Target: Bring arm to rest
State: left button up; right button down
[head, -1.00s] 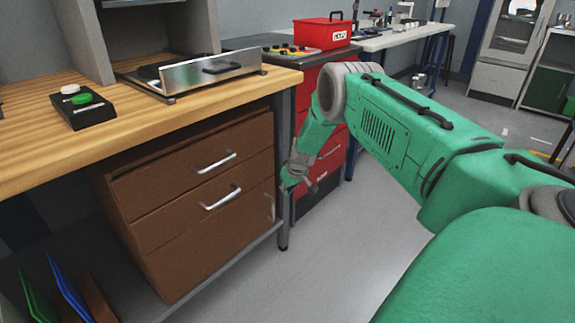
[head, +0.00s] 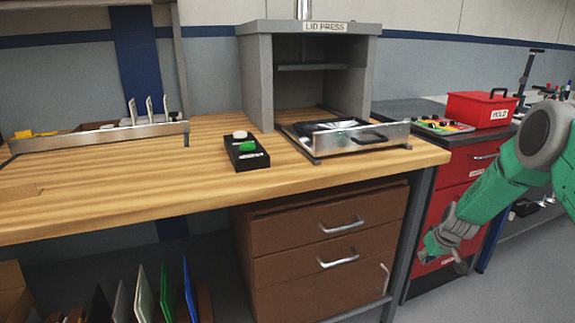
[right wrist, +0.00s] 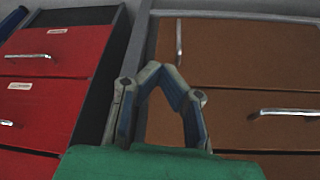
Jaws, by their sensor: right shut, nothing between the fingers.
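My right gripper (head: 462,258) hangs low at the right of the head view, in front of the red drawer cabinet and right of the bench leg. In the right wrist view my right gripper (right wrist: 168,72) has its fingertips together with nothing between them. Behind it there stand the brown drawer unit (right wrist: 240,62) and the red cabinet (right wrist: 52,72). The gripper appears apart from both. My left gripper is not in view.
The wooden bench (head: 90,207) carries a lid press (head: 257,80), a metal-fronted tray (head: 365,140) and a black button box (head: 240,163). A red HOLD box (head: 475,108) stands on the cabinet. Upright panels (head: 143,292) stand below the bench.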

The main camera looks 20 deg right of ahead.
jog(key=s+a+f+g+p, duration=0.1)
jog(key=s+a, duration=0.2)
jog(key=a, duration=0.3)
jog(key=s+a+f+n+p, duration=0.1)
jog(key=s+a, duration=0.3)
jog(key=a, duration=0.3)
jog(key=s+a+f+g+p, duration=0.1)
jog(key=s+a+p, duration=0.15)
jog(key=a, duration=0.35)
jog(key=s+a+r+p, duration=0.1)
jog(key=s+a, duration=0.4)
jog(key=s, duration=0.3)
jog(key=s+a+r+n+g+p, duration=0.1)
jog(key=s+a, duration=0.3)
jog(key=s, duration=0.4)
jog(key=s+a+r+n+y+p, duration=0.1)
jog(key=s+a+r, duration=0.2)
jog(key=s, duration=0.6)
jog(key=a, duration=0.2)
jog(key=shift+a+g, duration=0.3)
jog(key=shift+g, duration=0.1)
jog(key=shift+w, duration=0.15)
